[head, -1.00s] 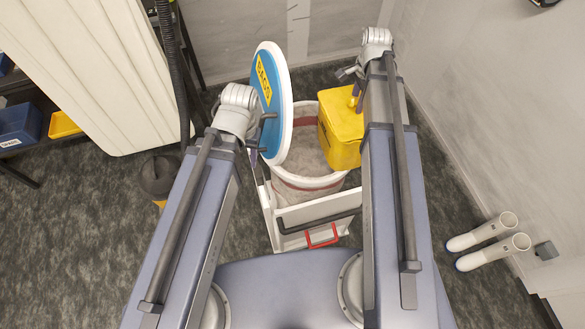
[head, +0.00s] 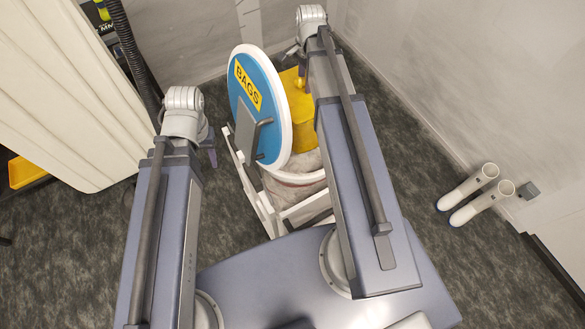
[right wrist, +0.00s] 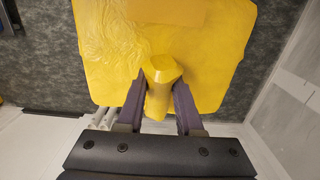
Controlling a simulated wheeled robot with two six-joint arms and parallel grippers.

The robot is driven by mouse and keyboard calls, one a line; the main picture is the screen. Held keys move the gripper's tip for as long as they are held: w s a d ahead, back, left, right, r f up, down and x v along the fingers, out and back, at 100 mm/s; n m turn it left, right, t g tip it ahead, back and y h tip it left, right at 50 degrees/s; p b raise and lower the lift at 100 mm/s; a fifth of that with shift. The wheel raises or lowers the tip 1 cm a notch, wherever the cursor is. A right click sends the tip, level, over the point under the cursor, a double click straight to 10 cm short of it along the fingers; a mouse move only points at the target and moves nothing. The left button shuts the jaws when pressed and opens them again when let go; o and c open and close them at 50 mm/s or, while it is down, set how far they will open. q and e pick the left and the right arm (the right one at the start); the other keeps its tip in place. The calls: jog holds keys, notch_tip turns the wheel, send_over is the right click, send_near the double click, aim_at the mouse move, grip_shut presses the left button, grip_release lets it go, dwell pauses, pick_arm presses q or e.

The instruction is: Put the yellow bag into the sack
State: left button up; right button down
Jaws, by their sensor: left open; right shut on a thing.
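The yellow bag (head: 297,130) hangs from my right gripper (right wrist: 160,98), which is shut on its thick yellow neck in the right wrist view. In the head view the bag is behind the raised lid, and its lower end overlaps the far part of the pale sack (head: 299,165). I cannot tell whether it is inside the sack's mouth. The blue lid (head: 258,112) marked BAGS stands steeply tilted and hides part of the bag and sack. My left gripper (head: 210,148) is open and empty, left of the lid and apart from its handle.
A white frame (head: 250,185) surrounds the sack. White boots (head: 475,195) stand at the right by the wall. A cream curtain (head: 65,90) and a dark hose (head: 130,50) are at the left.

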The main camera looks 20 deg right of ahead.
jog(key=shift+w+a+f+b, duration=0.15)
jog(key=shift+a+f+b, duration=0.05)
jog(key=shift+f+b, duration=0.15)
jog(key=shift+f, duration=0.2)
jog(key=shift+d+f+b, duration=0.2)
jog(key=shift+f+b, duration=0.3)
jog(key=shift+b, duration=0.25)
notch_tip(320, 180, down, 20)
jog(key=b, duration=2)
jog(key=shift+a, duration=0.1)
notch_tip(320, 180, down, 6)
jog(key=b, duration=0.6)
jog(key=shift+f, duration=0.1)
notch_tip(320, 180, down, 4)
jog(key=b, duration=0.4)
